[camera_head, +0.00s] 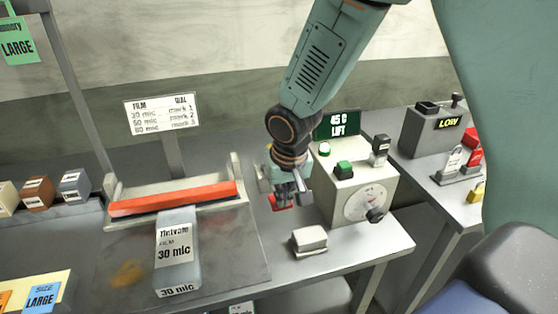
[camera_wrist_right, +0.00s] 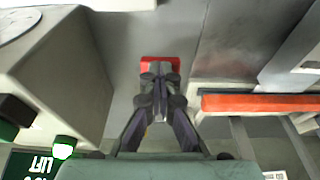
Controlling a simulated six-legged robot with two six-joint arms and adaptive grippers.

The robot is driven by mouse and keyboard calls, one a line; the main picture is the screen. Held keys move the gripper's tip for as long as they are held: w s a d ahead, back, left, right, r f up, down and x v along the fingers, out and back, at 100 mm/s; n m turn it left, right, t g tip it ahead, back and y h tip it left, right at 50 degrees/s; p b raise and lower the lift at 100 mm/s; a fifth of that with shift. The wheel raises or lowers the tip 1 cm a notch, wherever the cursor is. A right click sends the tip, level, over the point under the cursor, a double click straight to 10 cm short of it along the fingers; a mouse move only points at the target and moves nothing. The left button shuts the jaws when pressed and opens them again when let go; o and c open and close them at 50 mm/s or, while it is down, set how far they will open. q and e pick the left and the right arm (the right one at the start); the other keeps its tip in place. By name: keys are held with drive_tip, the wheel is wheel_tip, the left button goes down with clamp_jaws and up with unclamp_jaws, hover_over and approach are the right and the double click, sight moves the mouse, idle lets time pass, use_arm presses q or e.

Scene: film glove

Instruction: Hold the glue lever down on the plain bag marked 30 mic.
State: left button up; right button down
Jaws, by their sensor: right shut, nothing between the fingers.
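A clear bag (camera_head: 176,255) marked 30 mic lies on the sealer at the left, its top end at the long orange bar (camera_head: 175,198). The bar lies across the sealer's bed; I cannot tell how firmly it presses. It also shows at the right of the wrist view (camera_wrist_right: 262,103). My right gripper (camera_head: 292,194) points down between the sealer and the dial box, shut and empty. Its fingertips (camera_wrist_right: 160,72) are over a small red block (camera_wrist_right: 150,61). The red block shows beside the fingers in the head view (camera_head: 280,207); I cannot tell whether they touch. My left gripper is out of view.
The dial box (camera_head: 345,195) stands just right of the gripper, with a green button and a display (camera_head: 337,124) reading 45 C LIFT. A film sign (camera_head: 162,113) stands behind the sealer. A small pale block (camera_head: 309,240) sits near the table's front edge.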

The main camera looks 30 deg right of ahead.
drive_tip(key=shift+s+f, duration=0.3)
drive_tip(key=shift+s, duration=0.05)
drive_tip(key=r+p, duration=0.4)
drive_tip(key=shift+w+r+p, duration=0.3)
drive_tip(key=shift+r+p, duration=0.05)
drive_tip(key=s+a+r, duration=0.1)
drive_tip(key=s+r, duration=0.4)
drive_tip(key=r, duration=0.3)
drive_tip(key=shift+r, duration=0.25)
drive_tip(key=shift+w+a, duration=0.1)
